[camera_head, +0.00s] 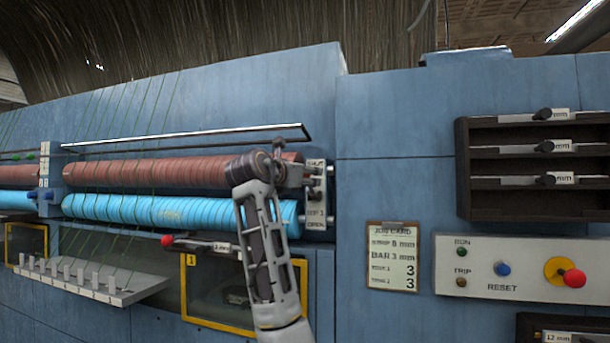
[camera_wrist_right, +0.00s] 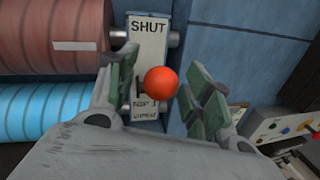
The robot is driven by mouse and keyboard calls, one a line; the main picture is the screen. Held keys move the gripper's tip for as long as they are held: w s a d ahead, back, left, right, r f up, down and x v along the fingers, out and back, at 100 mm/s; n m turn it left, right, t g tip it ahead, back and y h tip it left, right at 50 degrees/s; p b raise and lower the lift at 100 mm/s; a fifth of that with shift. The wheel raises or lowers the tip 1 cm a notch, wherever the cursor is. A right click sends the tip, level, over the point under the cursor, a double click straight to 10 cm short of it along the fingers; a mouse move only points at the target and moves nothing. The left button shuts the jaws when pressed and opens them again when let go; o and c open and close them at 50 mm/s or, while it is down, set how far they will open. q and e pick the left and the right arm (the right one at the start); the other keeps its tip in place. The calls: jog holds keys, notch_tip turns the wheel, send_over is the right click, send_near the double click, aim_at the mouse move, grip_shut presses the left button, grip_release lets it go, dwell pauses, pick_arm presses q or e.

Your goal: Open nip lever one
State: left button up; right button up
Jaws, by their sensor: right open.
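The nip lever's red ball knob (camera_wrist_right: 161,83) shows in the right wrist view, between the two fingers of my right gripper (camera_wrist_right: 163,90). The fingers stand apart on either side of the knob, and I see no clear contact. Behind the knob is a pale plate (camera_wrist_right: 148,45) marked SHUT at its top, with smaller print lower down, partly covered. In the head view my right gripper (camera_head: 290,172) is at the right end of the rollers, in front of the plate (camera_head: 316,195), whose lower end reads OPEN. There the knob is hidden. My left gripper is not in view.
A brown roller (camera_head: 150,172) lies above a blue roller (camera_head: 180,211), with a metal rail (camera_head: 190,135) above. A red-tipped bar (camera_head: 200,245) and a yellow-framed window (camera_head: 215,295) are below. A job card (camera_head: 393,255), control panel (camera_head: 520,268) and dark rack (camera_head: 535,165) are at right.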

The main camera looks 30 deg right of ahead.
grip_shut()
jog(key=shift+f, duration=0.1)
dwell(0.4)
